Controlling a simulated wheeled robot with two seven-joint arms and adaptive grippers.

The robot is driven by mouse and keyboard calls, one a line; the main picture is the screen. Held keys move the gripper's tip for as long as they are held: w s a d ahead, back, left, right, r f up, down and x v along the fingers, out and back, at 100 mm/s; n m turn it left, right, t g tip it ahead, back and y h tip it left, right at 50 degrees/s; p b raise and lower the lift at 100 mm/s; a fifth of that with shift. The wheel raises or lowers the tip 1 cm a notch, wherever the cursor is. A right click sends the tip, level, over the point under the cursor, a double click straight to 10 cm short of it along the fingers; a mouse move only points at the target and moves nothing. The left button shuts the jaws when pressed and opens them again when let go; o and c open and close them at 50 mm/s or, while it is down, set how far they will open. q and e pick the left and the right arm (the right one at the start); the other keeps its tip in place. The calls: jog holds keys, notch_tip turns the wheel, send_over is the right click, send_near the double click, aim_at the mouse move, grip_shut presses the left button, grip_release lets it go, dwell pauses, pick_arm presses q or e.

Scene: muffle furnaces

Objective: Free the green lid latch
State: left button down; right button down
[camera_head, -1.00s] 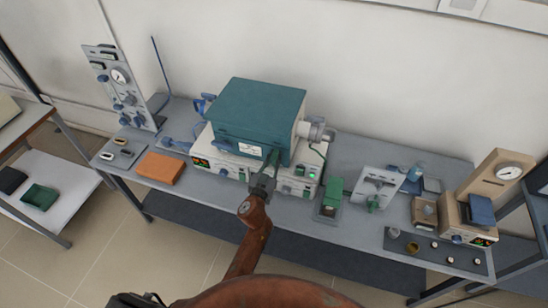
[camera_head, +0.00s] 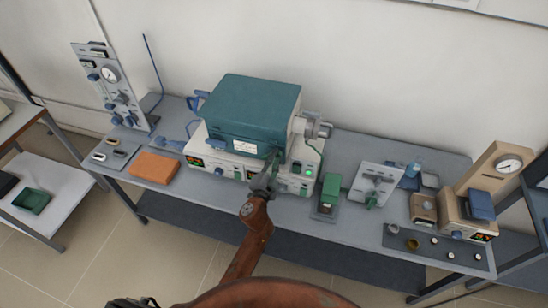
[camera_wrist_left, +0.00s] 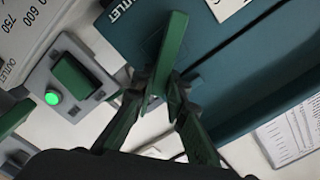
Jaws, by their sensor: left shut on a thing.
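The teal muffle furnace (camera_head: 250,108) sits on a white control base on the bench. The green lid latch (camera_wrist_left: 168,50) is a narrow green bar against the teal front in the left wrist view. In the head view the latch (camera_head: 275,155) is small at the front right of the teal box, partly hidden by my gripper. My left gripper (camera_head: 268,172) reaches up to it from the front. In the wrist view the left gripper's fingers (camera_wrist_left: 165,95) are closed around the lower end of the green bar. My right gripper is not in view.
A blue latch (camera_head: 215,143) is at the furnace's front left. A lit green button (camera_wrist_left: 54,98) and a dark green switch (camera_wrist_left: 75,75) sit close beside the fingers. An orange block (camera_head: 154,168) lies to the left, and a green-topped device (camera_head: 330,190) stands to the right.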

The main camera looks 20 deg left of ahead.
pick_arm(q)
jog(key=shift+d+f+m+b, duration=0.1)
jog(key=shift+f+m+b, duration=0.2)
jog(key=shift+m, duration=0.9)
jog(key=shift+d+f+m+b, duration=0.15)
jog(key=shift+f+m, duration=0.15)
jog(key=shift+m, duration=0.9)
jog(key=shift+d+f+m+b, duration=0.1)
jog(key=shift+f+m+b, duration=0.2)
jog(key=shift+m, duration=0.9)
jog(key=c, duration=1.9)
grip_release()
jog(key=shift+c, duration=0.2)
jog(key=shift+s, duration=0.1)
jog(key=s, duration=1.2)
jog(key=shift+a, duration=0.25)
